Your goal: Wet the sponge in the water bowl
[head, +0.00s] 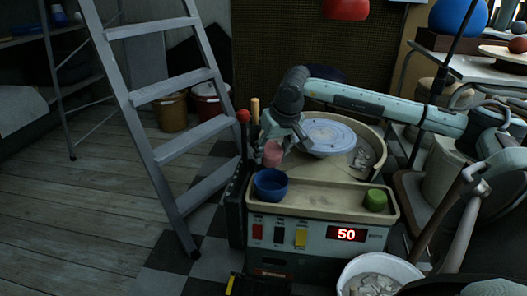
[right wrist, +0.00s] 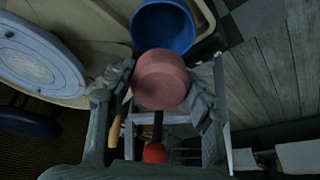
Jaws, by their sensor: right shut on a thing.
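The sponge (head: 272,152) is a pink, round block held in my right gripper (head: 272,150). In the right wrist view the sponge (right wrist: 162,80) sits between the two fingers of the gripper (right wrist: 158,100). The water bowl (head: 271,185) is blue and stands at the left end of the wheel's front tray. The sponge is above and just behind the bowl in the head view, apart from it. The bowl (right wrist: 163,26) shows beyond the sponge in the right wrist view; no water can be made out. My left gripper is not in view.
The pottery wheel's pale disc (head: 328,136) is right of the gripper. A green block (head: 375,200) stands at the tray's right end. A red-knobbed lever (head: 243,117) and a ladder (head: 165,100) stand at the left. A white bucket (head: 378,276) is in front.

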